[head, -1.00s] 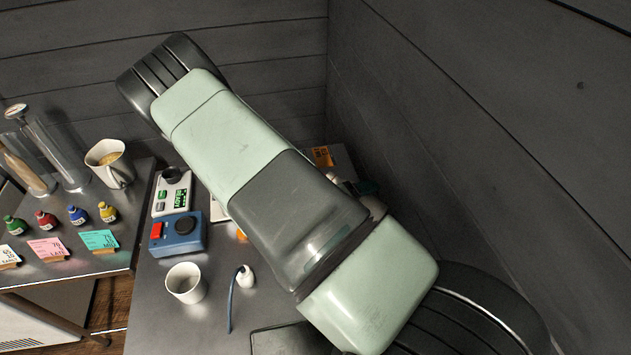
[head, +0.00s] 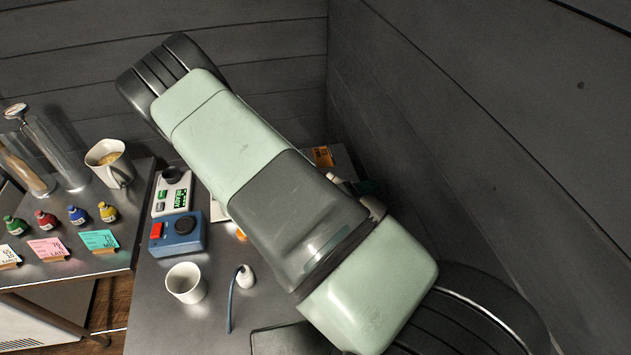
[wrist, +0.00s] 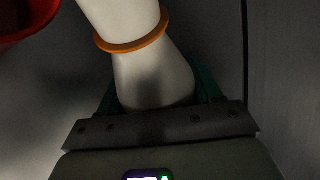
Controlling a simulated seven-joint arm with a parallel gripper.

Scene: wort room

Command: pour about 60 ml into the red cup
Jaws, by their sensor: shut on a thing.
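In the wrist view, my gripper (wrist: 158,92) is shut on a white vessel (wrist: 150,72) with an orange ring (wrist: 133,43) around its narrower part. Its green fingers show on both sides of the vessel. Part of the red cup (wrist: 22,22) shows at the top left corner, apart from the vessel; most of it is outside the frame. No stream of liquid shows, and the level in either one cannot be seen. In the head view, my arm covers the working area, and the red cup is not visible there.
A white cup (head: 186,283) and a white probe (head: 245,277) on a cable stand on the metal table. Behind them are a blue box (head: 178,236) and a device with a green display (head: 173,192). A side table holds a jug (head: 109,163) and several small coloured bottles. Walls stand close behind.

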